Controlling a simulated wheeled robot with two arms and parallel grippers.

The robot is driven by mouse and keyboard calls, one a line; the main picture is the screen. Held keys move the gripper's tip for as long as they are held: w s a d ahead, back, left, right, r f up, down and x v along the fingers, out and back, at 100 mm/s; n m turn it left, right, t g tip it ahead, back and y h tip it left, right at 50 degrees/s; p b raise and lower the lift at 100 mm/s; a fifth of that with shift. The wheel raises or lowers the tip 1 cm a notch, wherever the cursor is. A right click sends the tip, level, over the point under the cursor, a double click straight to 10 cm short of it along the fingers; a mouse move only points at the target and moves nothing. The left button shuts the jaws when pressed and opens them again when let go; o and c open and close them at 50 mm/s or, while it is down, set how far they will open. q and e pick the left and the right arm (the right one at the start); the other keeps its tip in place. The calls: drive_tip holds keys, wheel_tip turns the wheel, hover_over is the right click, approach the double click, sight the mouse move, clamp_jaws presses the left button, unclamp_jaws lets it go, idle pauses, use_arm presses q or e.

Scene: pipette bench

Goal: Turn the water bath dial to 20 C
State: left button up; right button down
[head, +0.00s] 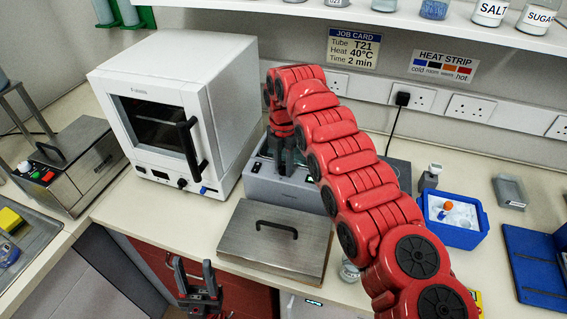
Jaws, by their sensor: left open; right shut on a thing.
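The water bath appears to be the grey box (268,191) at the middle of the bench, with a small green display on its sloped front panel. My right arm reaches over from the lower right and its gripper (286,169) points down at this panel. It is shut on what seems to be the dial, which the fingers hide. The dial's setting cannot be read. My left gripper (193,276) is open and empty in front of the bench edge.
A steel lid (245,245) with a black handle lies in front of the grey box. A white oven (227,95) stands close at its left. A steel box (50,180) with coloured buttons is at far left. A blue ice tub (462,237) is at right.

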sight(284, 166)
drive_tip(key=shift+n, duration=2.2)
drive_tip(key=c, duration=0.6)
unclamp_jaws()
wheel_tip(284, 166, up, 3)
drive_tip(key=shift+a+f, duration=0.1)
wheel_tip(284, 166, up, 15)
drive_tip(key=p, duration=1.3)
drive_tip(key=shift+f, duration=0.2)
